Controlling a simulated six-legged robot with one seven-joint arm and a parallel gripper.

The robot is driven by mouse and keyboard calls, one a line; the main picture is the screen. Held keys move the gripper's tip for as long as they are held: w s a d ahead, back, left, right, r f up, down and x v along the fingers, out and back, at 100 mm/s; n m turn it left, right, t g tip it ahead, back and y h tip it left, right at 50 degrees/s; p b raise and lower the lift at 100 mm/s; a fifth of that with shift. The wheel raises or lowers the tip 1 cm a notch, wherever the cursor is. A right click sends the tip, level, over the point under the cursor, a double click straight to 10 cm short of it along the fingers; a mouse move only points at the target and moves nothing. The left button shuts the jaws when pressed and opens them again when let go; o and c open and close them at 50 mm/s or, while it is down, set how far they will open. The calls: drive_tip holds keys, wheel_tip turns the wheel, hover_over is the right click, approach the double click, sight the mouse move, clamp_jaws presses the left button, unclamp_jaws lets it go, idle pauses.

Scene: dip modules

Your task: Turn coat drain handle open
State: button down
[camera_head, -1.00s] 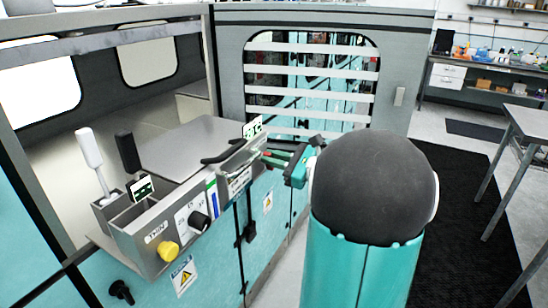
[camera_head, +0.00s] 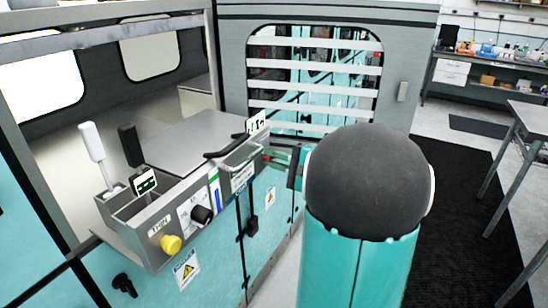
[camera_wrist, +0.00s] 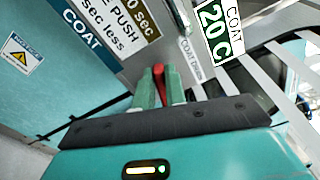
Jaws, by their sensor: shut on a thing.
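The coat drain handle (camera_wrist: 159,86) is a narrow red lever in the wrist view, beside a "COAT DRAIN" label (camera_wrist: 190,60). My gripper (camera_wrist: 159,78) has its green fingers on both sides of the red lever and is shut on it. The head view shows my gripper (camera_head: 279,157) at the right end of the control panel, with a little red between the fingers. My arm's dark round joint hides part of the area behind it. The lever's base is mostly hidden.
The control panel holds a yellow knob (camera_head: 171,244), a black knob (camera_head: 201,215), a white lever (camera_head: 91,142) and a black lever (camera_head: 130,145). A green-and-white "20 C" COAT sign (camera_wrist: 215,30) is close to my gripper. A grey slatted door panel (camera_head: 400,60) stands behind.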

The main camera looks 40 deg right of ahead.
drive_tip(key=shift+f+n, duration=0.15)
drive_tip(key=shift+n, duration=0.7)
drive_tip(key=shift+f+n, duration=0.15)
drive_tip(key=shift+n, duration=0.7)
drive_tip(key=c, duration=1.4)
unclamp_jaws()
drive_tip(key=shift+c, duration=0.2)
drive_tip(key=shift+s, duration=0.1)
drive_tip(key=v, duration=1.3)
drive_tip(key=shift+s, duration=0.35)
